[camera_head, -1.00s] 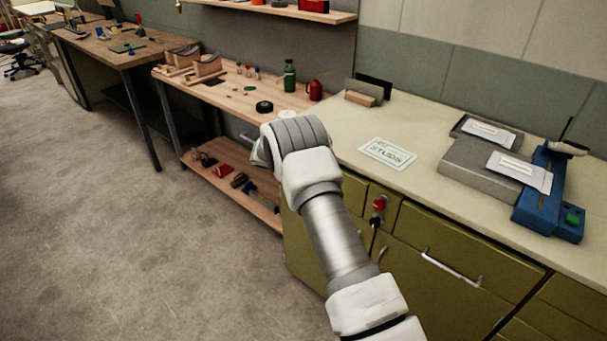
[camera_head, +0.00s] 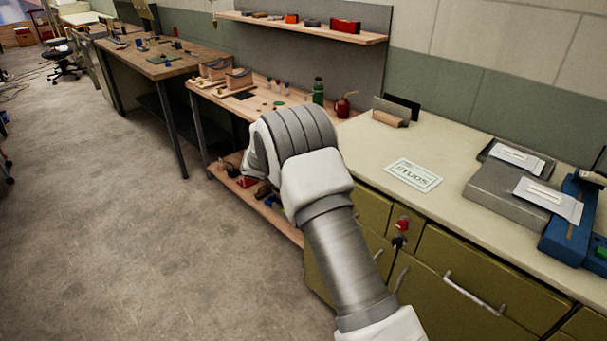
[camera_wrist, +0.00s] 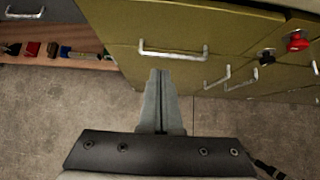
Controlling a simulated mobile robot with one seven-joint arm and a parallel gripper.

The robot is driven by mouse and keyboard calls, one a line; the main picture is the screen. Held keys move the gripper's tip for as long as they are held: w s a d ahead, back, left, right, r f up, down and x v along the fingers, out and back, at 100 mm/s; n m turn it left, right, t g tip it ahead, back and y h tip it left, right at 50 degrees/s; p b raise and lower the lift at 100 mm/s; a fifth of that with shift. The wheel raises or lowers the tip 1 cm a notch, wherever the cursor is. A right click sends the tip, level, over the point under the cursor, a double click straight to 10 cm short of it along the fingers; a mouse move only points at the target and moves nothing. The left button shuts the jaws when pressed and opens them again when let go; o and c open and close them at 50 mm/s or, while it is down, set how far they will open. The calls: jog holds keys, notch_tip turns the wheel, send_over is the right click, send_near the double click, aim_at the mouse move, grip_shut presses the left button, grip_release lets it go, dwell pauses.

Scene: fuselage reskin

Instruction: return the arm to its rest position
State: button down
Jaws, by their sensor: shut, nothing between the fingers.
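My arm rises from the bottom of the head view, with a ribbed grey joint at its top in front of the workbench. My gripper is hidden in the head view. In the wrist view my gripper (camera_wrist: 160,78) shows from behind, its two grey fingers together with nothing between them. The fingertips overlap the lower edge of the olive cabinet (camera_wrist: 125,35) in the picture, just below a drawer handle (camera_wrist: 173,50). I cannot tell how far they are from it.
The olive cabinet's pale top (camera_head: 440,150) carries a STUDS card (camera_head: 413,175), grey trays (camera_head: 505,195) and a blue tool (camera_head: 570,225). A wooden workbench (camera_head: 245,105) stands beyond it. A red knob (camera_wrist: 297,41) sticks out of the cabinet. Open concrete floor (camera_head: 120,230) lies to the left.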

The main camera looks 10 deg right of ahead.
jog(key=s+d+r+m+g+y+p, duration=0.1)
jog(key=s+d+r+m+y+p, duration=0.1)
jog(key=s+r+m, duration=0.65)
jog(key=s+d+r+m+y+p, duration=0.15)
jog(key=s+r+m, duration=0.25)
jog(key=s+r, duration=0.85)
jog(key=s+a+r+m+y+p, duration=0.1)
jog(key=s+r+m, duration=0.2)
jog(key=s, duration=0.4)
jog(key=s+a+r+m+t+y+p, duration=0.1)
jog(key=s+r+m, duration=0.1)
jog(key=s+m, duration=0.3)
jog(key=s+a+r+m+y, duration=0.1)
jog(key=s+r+m+y, duration=0.1)
jog(key=s, duration=0.8)
jog(key=shift+a+r+m+t+p, duration=0.35)
jog(key=shift+r+m, duration=0.5)
jog(key=shift+m, duration=0.3)
jog(key=shift+d, duration=0.25)
